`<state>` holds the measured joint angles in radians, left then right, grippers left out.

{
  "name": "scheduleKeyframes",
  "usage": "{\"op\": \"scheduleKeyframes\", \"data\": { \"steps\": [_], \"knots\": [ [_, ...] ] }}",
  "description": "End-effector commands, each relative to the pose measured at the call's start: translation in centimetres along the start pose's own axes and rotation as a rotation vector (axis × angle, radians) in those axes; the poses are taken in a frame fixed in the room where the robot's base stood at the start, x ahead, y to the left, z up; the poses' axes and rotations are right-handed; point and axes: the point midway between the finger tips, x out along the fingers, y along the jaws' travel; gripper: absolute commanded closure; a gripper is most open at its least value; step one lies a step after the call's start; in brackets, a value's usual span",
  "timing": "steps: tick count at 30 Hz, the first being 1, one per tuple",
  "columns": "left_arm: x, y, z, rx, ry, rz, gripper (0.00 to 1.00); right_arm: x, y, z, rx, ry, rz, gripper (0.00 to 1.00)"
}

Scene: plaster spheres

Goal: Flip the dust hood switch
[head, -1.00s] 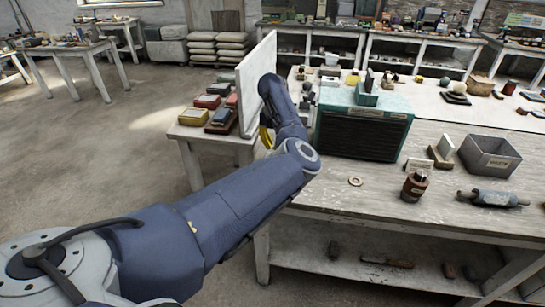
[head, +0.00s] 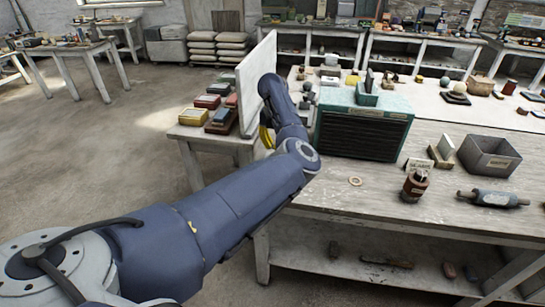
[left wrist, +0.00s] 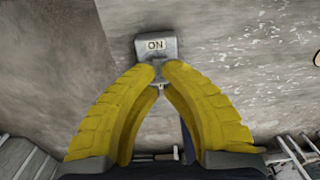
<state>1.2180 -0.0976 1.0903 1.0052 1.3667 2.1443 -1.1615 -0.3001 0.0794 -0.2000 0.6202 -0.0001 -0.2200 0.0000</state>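The switch (left wrist: 157,46) is a small grey housing with a pale label reading ON, seen at the top centre of the left wrist view on a worn grey surface. A small grey part of it shows between and just below my fingertips. My left gripper (left wrist: 158,68) has its yellow fingers drawn together at the switch's lower edge; whether they touch it I cannot tell. In the head view the yellow fingers (head: 266,137) show only partly beside my forearm, near the upright white panel (head: 256,85). The switch is hidden there. My right gripper is not in view.
A teal slatted box (head: 362,135) stands on the workbench right of my arm. Coloured boxes (head: 194,117) sit left of the panel.

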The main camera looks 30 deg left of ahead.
Motion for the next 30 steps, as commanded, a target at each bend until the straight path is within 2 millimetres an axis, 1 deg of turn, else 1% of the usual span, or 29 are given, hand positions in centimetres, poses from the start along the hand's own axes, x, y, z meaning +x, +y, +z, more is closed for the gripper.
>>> {"op": "scheduleKeyframes", "data": {
  "steps": [9, 30],
  "knots": [
    [0.03, -0.01, 0.00, 0.000, 0.000, 0.000, 1.00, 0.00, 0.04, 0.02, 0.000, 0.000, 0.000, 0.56],
    [0.89, 0.02, 0.00, 0.000, 0.001, 0.000, 1.00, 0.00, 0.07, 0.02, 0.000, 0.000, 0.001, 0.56]
  ]
}}
